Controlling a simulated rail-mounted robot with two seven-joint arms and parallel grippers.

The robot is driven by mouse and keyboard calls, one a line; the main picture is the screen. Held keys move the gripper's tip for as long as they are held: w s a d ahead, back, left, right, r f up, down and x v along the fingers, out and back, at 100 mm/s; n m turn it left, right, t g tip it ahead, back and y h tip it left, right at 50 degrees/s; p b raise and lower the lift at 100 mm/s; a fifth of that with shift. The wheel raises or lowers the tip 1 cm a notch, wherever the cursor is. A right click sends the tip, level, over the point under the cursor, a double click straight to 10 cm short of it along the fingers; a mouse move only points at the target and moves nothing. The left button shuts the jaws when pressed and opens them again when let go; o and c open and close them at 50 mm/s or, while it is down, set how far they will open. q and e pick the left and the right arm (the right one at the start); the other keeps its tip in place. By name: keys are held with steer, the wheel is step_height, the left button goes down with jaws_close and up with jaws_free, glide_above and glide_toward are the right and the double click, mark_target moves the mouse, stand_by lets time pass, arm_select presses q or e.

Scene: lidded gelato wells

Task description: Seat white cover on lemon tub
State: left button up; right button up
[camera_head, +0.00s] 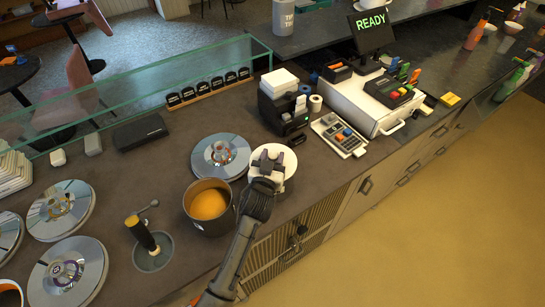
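The white cover (287,156) is a round pale disc on the counter side, right of an open dark tub (222,221) with orange-yellow filling (207,204). I take this tub for the lemon one, but no label shows. My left gripper (268,157) is over the middle of the white cover, its fingers pointing away from me. The fingers and wrist hide the cover's centre, so I cannot tell whether they are closed on a knob. The cover is beside the tub, not on it. My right gripper is not in view.
A silver lid (205,158) lies just behind the tub. More silver lids (66,272) are at the left. A grey cup with a black-handled tool (153,258) stands left of the tub.

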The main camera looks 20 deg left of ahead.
arm_select(q)
steer(key=shift+o, duration=0.3)
steer(key=o, duration=0.5)
steer(key=shift+s, duration=0.15)
steer(key=shift+s+r+p, duration=0.1)
steer(key=shift+s+p, duration=0.4)
steer(key=shift+s, duration=0.1)
steer(key=s+p, duration=0.2)
steer(key=s, duration=0.4)
steer(key=shift+s+d+p, duration=0.25)
steer(key=shift+p, duration=0.1)
